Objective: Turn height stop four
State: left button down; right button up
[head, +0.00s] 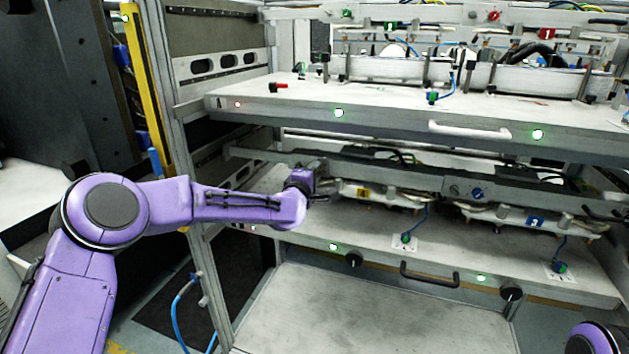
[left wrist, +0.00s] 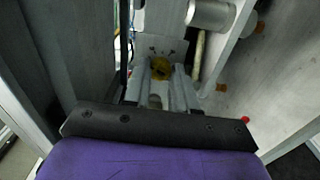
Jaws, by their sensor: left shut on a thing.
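My left gripper (head: 322,197) reaches in from the left to the left end of the lower shelf's grey bar. In the left wrist view its two grey fingers (left wrist: 160,88) are shut on a small yellow knob, height stop four (left wrist: 160,67), in front of a pale plate. No number can be read on it, and the fingers hide part of it. In the head view the gripper covers the stop. My right gripper is not in view; only a purple part of my right arm shows at the lower right.
The upper shelf (head: 300,107) overhangs the lower shelf (head: 330,225). A yellow tag (head: 362,193) and a blue tag marked 3 (head: 535,221) sit along the lower level. A grey cylinder (left wrist: 210,14) is near the fingers.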

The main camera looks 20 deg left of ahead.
pick_arm(q)
jog(key=shift+f+n+b, duration=0.1)
jog(key=shift+n+b, duration=1.75)
jog(key=shift+n, duration=0.75)
jog(key=c, duration=0.9)
grip_release()
jog(key=s+b, duration=0.1)
jog(key=s, duration=0.9)
jog(key=shift+s+a+b, duration=0.15)
jog(key=shift+s+b, duration=0.15)
jog(key=shift+b, duration=0.05)
